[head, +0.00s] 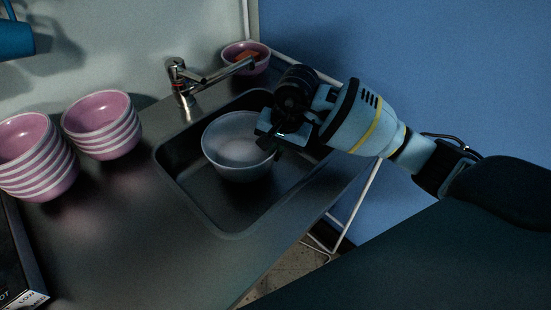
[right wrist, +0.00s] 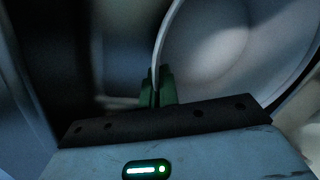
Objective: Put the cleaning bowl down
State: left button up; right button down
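The cleaning bowl (head: 240,155), a pale grey-white round bowl, is upright inside the dark sink basin (head: 228,222). My right gripper (head: 272,136) reaches in from the right and is at the bowl's right rim. In the right wrist view the bowl (right wrist: 225,45) fills the upper right, and its rim runs down between the green fingertips (right wrist: 157,88), which are closed on it. I cannot tell whether the bowl's base touches the sink floor. My left gripper is not in view.
Two stacks of pink bowls (head: 38,160) (head: 103,128) stand on the counter at the left. A metal faucet (head: 205,77) reaches over the sink's back edge. A small pink bowl (head: 240,64) with something orange inside is behind it. Bare counter (head: 140,225) lies front left.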

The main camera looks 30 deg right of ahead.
jog(key=shift+f, duration=1.55)
jog(key=shift+f, duration=0.3)
jog(key=c, duration=1.7)
grip_release()
jog(key=r, duration=0.4)
jog(key=s+d+r, duration=0.1)
jog(key=r, duration=0.7)
jog(key=shift+s+d+r, duration=0.15)
jog(key=shift+s+d, duration=0.25)
